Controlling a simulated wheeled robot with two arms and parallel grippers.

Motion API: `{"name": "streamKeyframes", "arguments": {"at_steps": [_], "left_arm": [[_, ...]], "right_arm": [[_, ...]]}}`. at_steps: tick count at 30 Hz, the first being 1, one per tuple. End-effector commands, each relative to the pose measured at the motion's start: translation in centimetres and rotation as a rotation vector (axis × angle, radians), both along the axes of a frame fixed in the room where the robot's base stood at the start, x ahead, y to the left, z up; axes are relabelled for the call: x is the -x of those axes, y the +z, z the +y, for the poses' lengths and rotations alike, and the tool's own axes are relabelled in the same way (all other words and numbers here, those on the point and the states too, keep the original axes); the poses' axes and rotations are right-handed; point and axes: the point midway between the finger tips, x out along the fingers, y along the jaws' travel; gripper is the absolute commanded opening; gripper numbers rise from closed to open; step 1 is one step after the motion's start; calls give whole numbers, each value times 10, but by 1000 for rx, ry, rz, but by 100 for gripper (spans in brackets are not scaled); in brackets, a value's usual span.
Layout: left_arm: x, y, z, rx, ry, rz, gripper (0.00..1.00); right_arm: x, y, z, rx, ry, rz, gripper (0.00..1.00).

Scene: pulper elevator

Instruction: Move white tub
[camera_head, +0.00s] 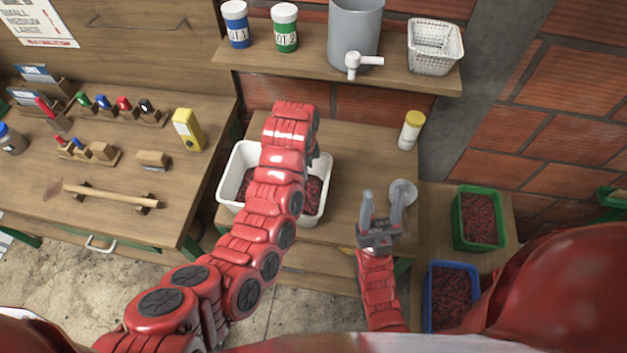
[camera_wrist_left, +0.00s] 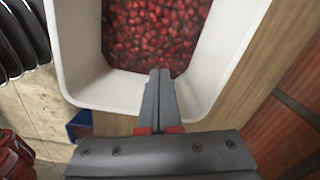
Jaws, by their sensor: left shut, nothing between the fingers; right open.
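The white tub (camera_head: 228,186) stands on the lower wooden bench and holds red coffee cherries. My left arm crosses over its middle and hides part of it. In the left wrist view the tub (camera_wrist_left: 115,90) shows its pale wall and rim with cherries inside. My left gripper (camera_wrist_left: 161,76) is shut and empty, its fingertips overlapping the tub's wall in that view; I cannot tell whether they touch it. Its fingers are mostly hidden in the head view. My right gripper (camera_head: 386,200) is open and empty at the front of the bench, right of the tub.
A green crate (camera_head: 457,222) and a blue crate (camera_head: 429,300) of cherries stand at right. A yellow-lidded jar (camera_head: 411,130) stands behind on the bench. The shelf (camera_head: 300,60) above holds a grey bucket (camera_head: 354,30) and white basket (camera_head: 435,62). A cluttered workbench (camera_head: 170,215) adjoins at left.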

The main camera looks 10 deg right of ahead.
Motion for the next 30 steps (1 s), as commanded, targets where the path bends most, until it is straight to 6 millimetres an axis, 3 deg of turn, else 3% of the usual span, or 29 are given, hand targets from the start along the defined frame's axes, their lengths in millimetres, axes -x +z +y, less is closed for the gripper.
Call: {"name": "streamKeyframes", "arguments": {"at_steps": [5,13,21,30], "left_arm": [[11,-3,1,-24,-33,50,0],[11,-57,1,-25,-31,45,0],[12,-96,3,-24,-28,49,0],[11,-94,-31,-21,-31,44,0]], "right_arm": [[0,-9,0,0,0,0,51],[0,-51,0,0,0,0,51],[0,-27,0,0,0,0,51],[0,-16,0,0,0,0,51]]}}
